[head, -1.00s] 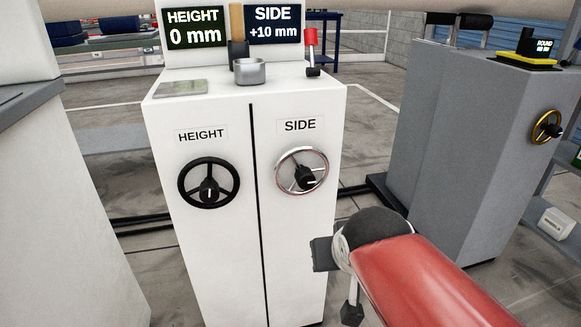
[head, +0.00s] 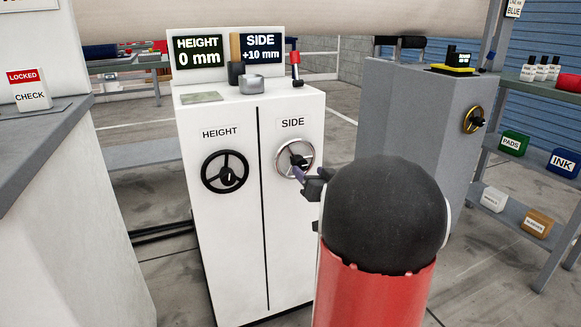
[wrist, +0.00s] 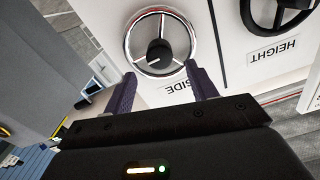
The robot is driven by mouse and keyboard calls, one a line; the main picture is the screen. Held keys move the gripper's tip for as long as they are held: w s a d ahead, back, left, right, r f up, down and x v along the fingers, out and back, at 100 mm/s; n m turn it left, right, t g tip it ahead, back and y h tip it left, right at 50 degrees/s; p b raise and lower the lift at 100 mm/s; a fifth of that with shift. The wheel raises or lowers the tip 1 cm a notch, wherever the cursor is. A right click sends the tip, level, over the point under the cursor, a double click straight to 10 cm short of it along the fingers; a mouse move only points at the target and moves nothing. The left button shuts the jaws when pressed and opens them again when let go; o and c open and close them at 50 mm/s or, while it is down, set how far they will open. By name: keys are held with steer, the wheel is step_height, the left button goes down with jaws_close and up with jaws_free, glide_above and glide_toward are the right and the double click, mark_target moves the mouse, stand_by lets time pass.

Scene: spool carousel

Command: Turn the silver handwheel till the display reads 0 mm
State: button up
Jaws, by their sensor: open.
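The silver handwheel (head: 280,160) is on the right half of the white cabinet's front, under the SIDE label. The SIDE display (head: 263,50) reads +10 mm. My gripper (head: 301,173) is just in front of the wheel's lower right, partly hidden by my arm. In the wrist view the silver handwheel (wrist: 133,46) with its dark knob (wrist: 159,52) lies beyond my gripper (wrist: 160,83). The two fingers are spread apart with nothing between them. I cannot tell whether a fingertip touches the rim.
A black handwheel (head: 225,172) under HEIGHT sits to the left; its display (head: 199,51) reads 0 mm. A metal cup (head: 251,84) and a red-topped lever (head: 295,67) are on the cabinet top. A grey cabinet (head: 400,110) stands to the right.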

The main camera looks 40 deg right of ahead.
mark_target(302, 165)
steer(key=x, duration=0.6)
steer(key=shift+w, duration=0.1)
steer(key=shift+c, duration=0.5)
steer(key=c, duration=0.9)
steer(key=shift+f+n+b, duration=0.1)
steer(key=shift+n+b, duration=0.2)
